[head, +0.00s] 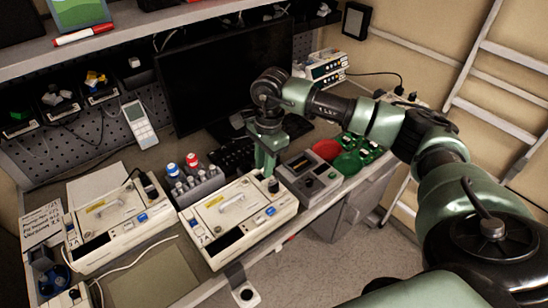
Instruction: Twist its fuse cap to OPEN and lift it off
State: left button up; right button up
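Two cream infusion pumps lie on the bench, one at the left (118,222) and one in the middle (238,218). A small dark cap (273,185) stands at the right back corner of the middle pump; it looks like the fuse cap. My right gripper (267,170) points down directly over this cap, its green fingers close to its top. I cannot tell whether the fingers touch the cap or how far apart they are. Any OPEN marking is too small to read. My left gripper is not in view.
A rack of bottles (190,182) stands behind the pumps. A monitor (215,75) is at the back. An olive mat (150,275) is clear.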

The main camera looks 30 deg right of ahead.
aim_at(274, 181)
jog(key=d, duration=0.1)
jog(key=d+h, duration=0.1)
jog(key=d, duration=0.1)
jog(key=shift+s+r, duration=0.1)
jog(key=shift+r, duration=0.3)
jog(key=shift+f, duration=0.15)
jog(key=shift+f+b, duration=0.4)
jog(key=shift+f, duration=0.25)
notch_tip(274, 181, down, 5)
jog(key=b, duration=0.3)
jog(key=shift+r, duration=0.1)
jog(key=shift+f+b, duration=0.6)
jog(key=shift+b, duration=0.15)
grip_shut()
